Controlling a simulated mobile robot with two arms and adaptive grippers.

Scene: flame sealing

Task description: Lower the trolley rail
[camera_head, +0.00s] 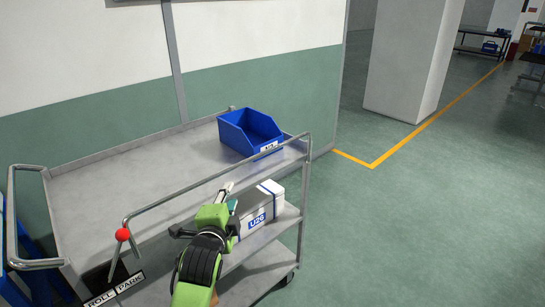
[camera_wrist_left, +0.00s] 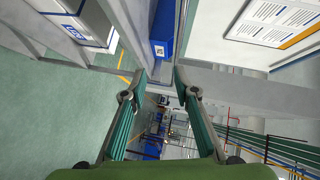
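The grey trolley (camera_head: 110,180) stands against the wall. Its tubular front rail (camera_head: 165,203) is raised above the top tray's near edge and runs up to the right-hand post. My left gripper (camera_head: 229,188) is just in front of the rail, its fingertips close to the middle of it in the picture. I cannot tell whether they touch it. In the left wrist view the two fingers (camera_wrist_left: 160,76) are apart, with no object clearly held between them. My right gripper is not in view.
A blue bin (camera_head: 235,137) stands on the top tray at the far right. A red-knobbed lever (camera_head: 122,235) stands by a ROLL/PARK plate (camera_head: 115,290).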

